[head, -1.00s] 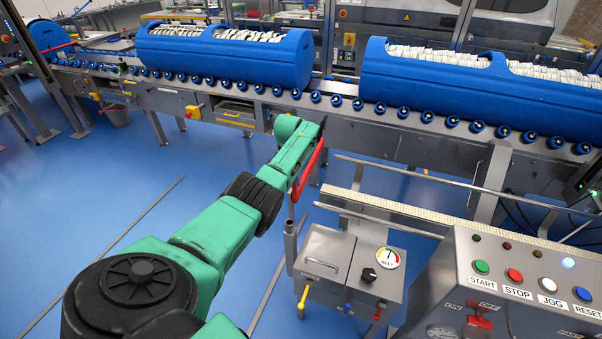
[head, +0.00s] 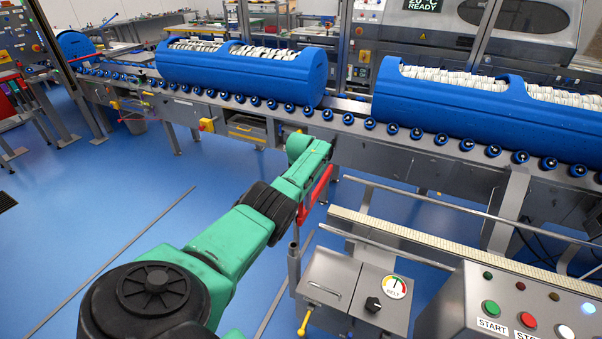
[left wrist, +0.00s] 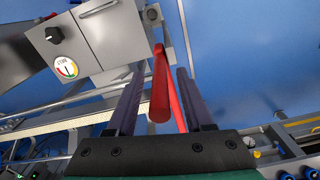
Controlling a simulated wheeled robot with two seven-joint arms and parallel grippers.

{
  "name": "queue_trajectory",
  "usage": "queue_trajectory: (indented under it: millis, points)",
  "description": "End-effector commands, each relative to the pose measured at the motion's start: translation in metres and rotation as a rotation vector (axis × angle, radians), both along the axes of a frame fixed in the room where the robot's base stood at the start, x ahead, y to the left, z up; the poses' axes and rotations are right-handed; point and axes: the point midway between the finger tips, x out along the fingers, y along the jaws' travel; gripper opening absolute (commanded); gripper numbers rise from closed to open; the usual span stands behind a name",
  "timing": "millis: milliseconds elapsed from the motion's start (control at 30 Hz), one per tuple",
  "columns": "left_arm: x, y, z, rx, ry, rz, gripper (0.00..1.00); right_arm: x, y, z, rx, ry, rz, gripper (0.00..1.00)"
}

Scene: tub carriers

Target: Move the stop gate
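A red bar (head: 318,190), which may be the stop gate's handle, stands at a slant beside the conveyor, left of the small grey box with the belt dial. My left arm reaches to it, with the wrist over its upper end; my left gripper's fingers are hidden in the head view. In the left wrist view the red bar (left wrist: 160,88) runs between the two dark fingers of my left gripper (left wrist: 157,80). The fingers are apart, with a gap seen on both sides of the bar. Another red bar (head: 83,58) lies at the conveyor's far left end. My right gripper is out of view.
Blue tubs of white items (head: 250,78) (head: 480,105) sit on the roller conveyor (head: 345,118). The grey box (head: 330,283) with the belt dial (head: 395,287) and a button console (head: 450,305) stand at front right. Blue floor at left is mostly clear.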

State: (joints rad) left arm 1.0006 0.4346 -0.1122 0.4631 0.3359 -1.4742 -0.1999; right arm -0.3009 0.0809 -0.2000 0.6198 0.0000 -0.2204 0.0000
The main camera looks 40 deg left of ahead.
Motion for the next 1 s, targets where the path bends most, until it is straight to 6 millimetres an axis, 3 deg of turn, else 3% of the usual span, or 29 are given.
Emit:
queue_trajectory:
  millis: [267,400,500,800,1000]
  points:
    - [0.000,0.000,0.011,0.001,-0.001,-0.001,0.52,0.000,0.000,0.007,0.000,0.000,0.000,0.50]
    - [0.000,0.001,0.039,0.001,-0.002,0.000,0.52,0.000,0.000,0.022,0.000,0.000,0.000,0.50]
    - [0.000,0.001,0.061,0.002,-0.003,0.000,0.52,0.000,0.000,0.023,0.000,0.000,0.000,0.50]
    - [-0.001,0.001,0.127,0.001,-0.003,0.000,0.52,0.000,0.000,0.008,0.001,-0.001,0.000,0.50]
    - [-0.002,0.001,0.145,0.000,0.001,0.000,0.52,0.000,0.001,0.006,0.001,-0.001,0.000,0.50]
